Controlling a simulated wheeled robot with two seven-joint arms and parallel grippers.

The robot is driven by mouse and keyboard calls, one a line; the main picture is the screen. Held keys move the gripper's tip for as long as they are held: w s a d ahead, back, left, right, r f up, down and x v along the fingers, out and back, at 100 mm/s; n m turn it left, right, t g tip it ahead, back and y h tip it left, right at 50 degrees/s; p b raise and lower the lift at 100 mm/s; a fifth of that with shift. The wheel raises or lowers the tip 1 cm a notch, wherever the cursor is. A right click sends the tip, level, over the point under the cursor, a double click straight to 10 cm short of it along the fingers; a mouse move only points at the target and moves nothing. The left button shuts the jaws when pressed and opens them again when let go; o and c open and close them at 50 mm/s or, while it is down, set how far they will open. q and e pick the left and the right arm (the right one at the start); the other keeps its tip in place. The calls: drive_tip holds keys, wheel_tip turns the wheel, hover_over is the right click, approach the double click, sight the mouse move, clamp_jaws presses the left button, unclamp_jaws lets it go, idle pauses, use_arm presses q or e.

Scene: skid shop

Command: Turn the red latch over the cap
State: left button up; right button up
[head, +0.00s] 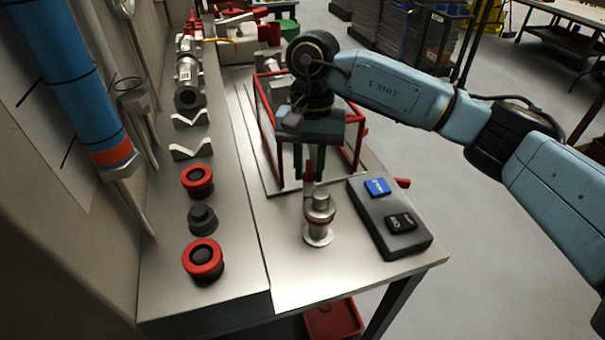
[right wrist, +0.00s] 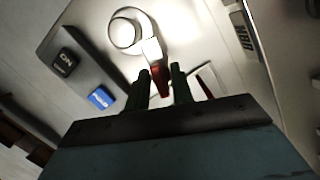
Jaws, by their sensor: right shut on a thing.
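The red latch (head: 308,172) stands upright beside the steel cap (head: 319,203) on a round metal fitting on the bench. It also shows as a red piece between my fingers in the right wrist view (right wrist: 161,82). My right gripper (head: 308,170) reaches down from above and is shut on the red latch, just behind the cap. In the right wrist view the round cap (right wrist: 122,33) lies beyond the fingertips, with a pale bracket beside it. The fingers partly hide the latch. My left gripper is not in view.
A dark box with a blue button (head: 377,187) and a black button (head: 401,222) sits right of the fitting. A red-framed clear guard (head: 265,115) stands behind. Red and black knobs (head: 203,259) line the left ledge. The bench front by the fitting is clear.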

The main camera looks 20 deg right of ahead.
sight(310, 166)
drive_tip(key=shift+d+f, duration=0.1)
drive_tip(key=shift+d, duration=0.05)
drive_tip(key=o, duration=0.6)
drive_tip(key=shift+s+d, duration=0.1)
drive_tip(key=shift+c, duration=0.2)
drive_tip(key=shift+r, duration=0.3)
drive_tip(key=shift+r+p, duration=1.8)
drive_tip(key=shift+r, duration=1.8)
